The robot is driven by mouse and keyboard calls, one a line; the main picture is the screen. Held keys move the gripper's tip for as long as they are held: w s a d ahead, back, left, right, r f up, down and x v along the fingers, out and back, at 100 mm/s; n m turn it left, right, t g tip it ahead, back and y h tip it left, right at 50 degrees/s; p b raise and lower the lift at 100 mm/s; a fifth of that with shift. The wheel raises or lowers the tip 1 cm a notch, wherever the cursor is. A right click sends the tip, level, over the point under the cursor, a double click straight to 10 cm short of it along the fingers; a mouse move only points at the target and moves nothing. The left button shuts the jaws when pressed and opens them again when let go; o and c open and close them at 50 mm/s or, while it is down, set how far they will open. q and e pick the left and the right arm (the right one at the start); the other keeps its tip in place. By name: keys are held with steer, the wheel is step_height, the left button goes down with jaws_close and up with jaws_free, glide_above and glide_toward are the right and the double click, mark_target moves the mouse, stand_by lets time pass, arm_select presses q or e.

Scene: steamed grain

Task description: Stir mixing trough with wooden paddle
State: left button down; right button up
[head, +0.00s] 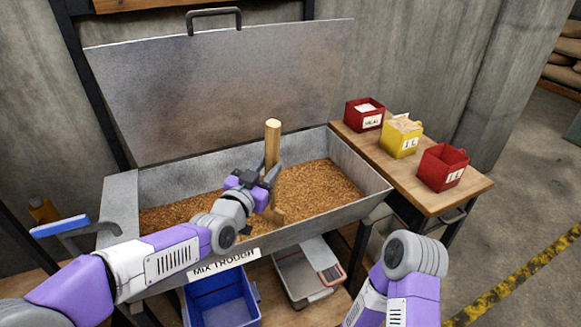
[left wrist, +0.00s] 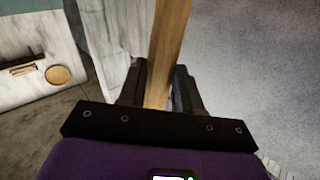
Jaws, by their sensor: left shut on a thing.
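The metal mixing trough (head: 157,190) stands open with its lid raised at the back, and brown grain (head: 318,185) covers its floor. My left gripper (head: 268,174) is over the trough, shut on the wooden paddle (head: 273,140). The paddle stands roughly upright, with its lower end (head: 278,215) at the grain near the front wall; how deep it sits is hard to tell. In the left wrist view the paddle shaft (left wrist: 170,50) runs between the two dark fingers. My right arm shows at the lower right, but its gripper is out of view.
A wooden side table (head: 405,173) on the right holds a red bin (head: 365,121), a yellow bin (head: 399,143) and another red bin (head: 432,174). Below the trough are a blue crate (head: 222,309) and a grey tray (head: 296,285). A blue-handled tool (head: 60,226) is at left.

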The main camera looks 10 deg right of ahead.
arm_select(q)
steer(key=s+a+p, duration=0.4)
steer(key=a+p, duration=0.2)
steer(key=a, duration=0.7)
steer(key=s+a+p, duration=0.4)
steer(key=a+p, duration=0.2)
steer(key=a, duration=0.8)
step_height(320, 180, up, 23)
steer(key=d+p, duration=0.2)
steer(key=p, duration=1.6)
steer(key=shift+w+f, duration=0.2)
steer(key=shift+w, duration=0.25)
